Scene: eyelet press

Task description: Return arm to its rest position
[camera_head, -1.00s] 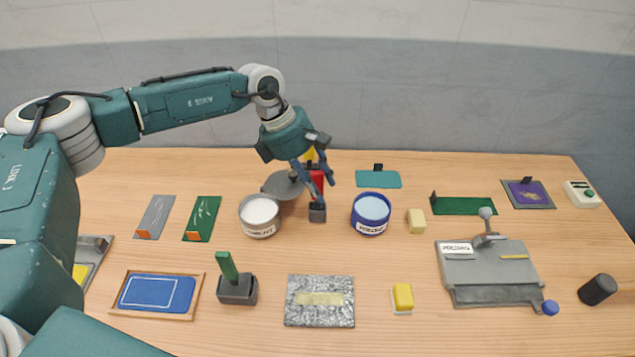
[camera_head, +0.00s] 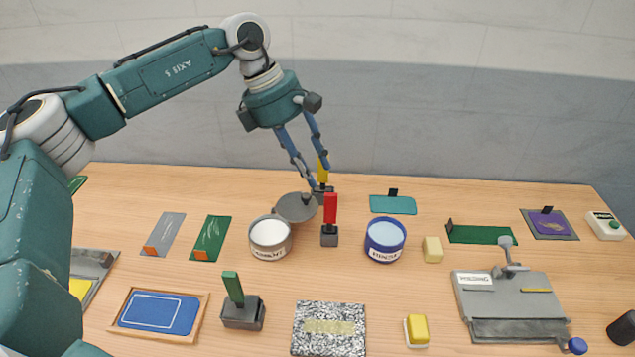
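My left arm reaches in from the left and bends down over the back of the table. My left gripper (camera_head: 318,177) hangs above the tabletop, its two blue fingers apart with nothing seen between them. A red-handled tool (camera_head: 330,209) stands upright in a dark block just in front of and below the fingertips, clear of them. A yellow-handled tool (camera_head: 323,171) stands behind the fingers and is partly covered by them. My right gripper is not in view.
A grey round lid (camera_head: 296,208), an open white-filled tin (camera_head: 270,238) and a blue tin (camera_head: 385,240) stand near the gripper. A green-handled tool (camera_head: 233,288) stands in front. A grey press plate (camera_head: 510,296) lies right. The space above the table is clear.

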